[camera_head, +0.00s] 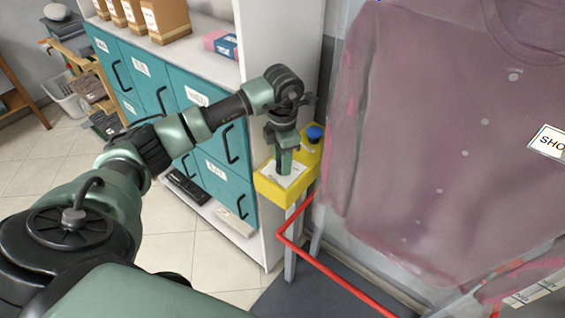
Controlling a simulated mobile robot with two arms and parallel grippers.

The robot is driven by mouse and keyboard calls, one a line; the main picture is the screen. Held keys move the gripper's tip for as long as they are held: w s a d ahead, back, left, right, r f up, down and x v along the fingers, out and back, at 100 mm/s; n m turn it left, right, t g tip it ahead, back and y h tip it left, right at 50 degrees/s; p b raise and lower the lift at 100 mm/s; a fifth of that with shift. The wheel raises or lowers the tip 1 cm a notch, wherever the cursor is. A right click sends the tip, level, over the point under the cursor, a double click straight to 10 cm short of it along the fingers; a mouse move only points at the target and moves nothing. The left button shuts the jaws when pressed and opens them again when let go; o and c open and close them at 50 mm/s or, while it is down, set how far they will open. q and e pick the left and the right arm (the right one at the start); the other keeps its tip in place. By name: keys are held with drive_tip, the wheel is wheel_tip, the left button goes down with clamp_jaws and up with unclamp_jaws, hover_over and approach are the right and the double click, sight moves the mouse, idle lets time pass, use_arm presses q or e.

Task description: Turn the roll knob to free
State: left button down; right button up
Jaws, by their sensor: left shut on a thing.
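A yellow control box (268,187) stands on a grey post beside the teal cabinets. It has a white label (297,174) on its top face and a round blue knob or button (315,132) at its far end. My left gripper (284,166) points down onto the top face over the label, nearer than the blue part and apart from it. It is shut on the roll knob, which its fingers mostly hide. The knob's pointer and setting cannot be read. My right gripper is not in view.
A red rail (335,277) runs in front of the post. A large mauve shirt (430,130) hangs close on the right. Teal cabinets (183,95) with black handles stand behind my left arm. Tiled floor (190,250) is open below.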

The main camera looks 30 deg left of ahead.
use_arm(q)
drive_tip(key=n+b, duration=0.2)
drive_tip(key=n, duration=0.1)
drive_tip(key=shift+f+n, duration=0.15)
drive_tip(key=shift+n, duration=0.15)
drive_tip(key=n+b, duration=0.1)
drive_tip(key=n, duration=0.2)
drive_tip(key=shift+n, duration=0.3)
drive_tip(key=n+b, duration=0.1)
drive_tip(key=n, duration=0.2)
drive_tip(key=shift+n+b, duration=0.35)
drive_tip(key=shift+n, duration=0.05)
drive_tip(key=shift+n+b, duration=0.4)
drive_tip(key=shift+n, duration=1.5)
drive_tip(key=c, duration=0.9)
unclamp_jaws()
drive_tip(key=shift+w, duration=0.1)
drive_tip(key=shift+r, duration=0.2)
